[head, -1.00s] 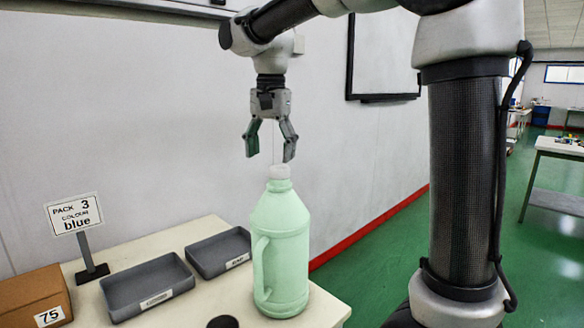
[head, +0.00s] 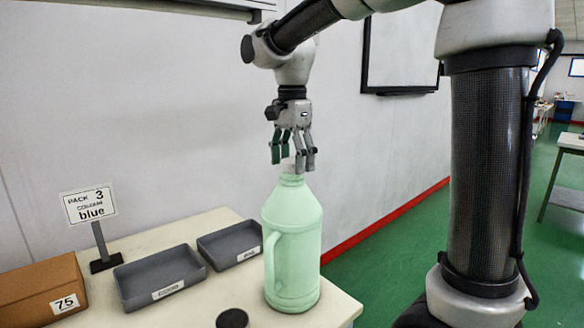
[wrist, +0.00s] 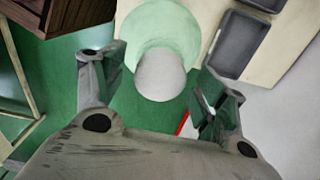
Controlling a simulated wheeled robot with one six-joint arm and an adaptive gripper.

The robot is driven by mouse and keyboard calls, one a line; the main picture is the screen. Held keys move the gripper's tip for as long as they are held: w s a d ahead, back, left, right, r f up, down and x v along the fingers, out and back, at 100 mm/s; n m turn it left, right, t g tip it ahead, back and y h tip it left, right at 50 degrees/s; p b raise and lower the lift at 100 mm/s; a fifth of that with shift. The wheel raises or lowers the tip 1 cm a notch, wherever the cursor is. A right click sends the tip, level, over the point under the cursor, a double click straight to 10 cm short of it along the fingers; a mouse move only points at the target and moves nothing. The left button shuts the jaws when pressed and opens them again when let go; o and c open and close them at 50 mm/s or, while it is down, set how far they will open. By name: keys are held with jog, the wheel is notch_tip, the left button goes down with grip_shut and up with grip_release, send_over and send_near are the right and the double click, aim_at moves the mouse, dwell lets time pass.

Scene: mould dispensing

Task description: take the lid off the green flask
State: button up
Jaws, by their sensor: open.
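The pale green flask (head: 292,240) stands upright on the table, with its handle on the left side. Its white lid (wrist: 160,76) is on the neck. In the head view the fingers partly hide the lid. My gripper (head: 291,160) points straight down over the flask, its fingers open and its tips about level with the lid. In the wrist view the lid shows in the gap between the two fingers, with the green shoulder of the flask (wrist: 150,22) beyond it. I cannot tell whether either finger touches the lid.
Two grey trays (head: 160,301) (head: 204,248) lie left of the flask on the cream table (head: 335,305). A cardboard box (head: 30,290) marked 75 and a sign (head: 90,204) reading "Pack 3 colour blue" stand further left. A dark round object (head: 232,318) is at the near edge.

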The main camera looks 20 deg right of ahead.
jog(key=shift+f, duration=0.55)
jog(key=c, duration=1)
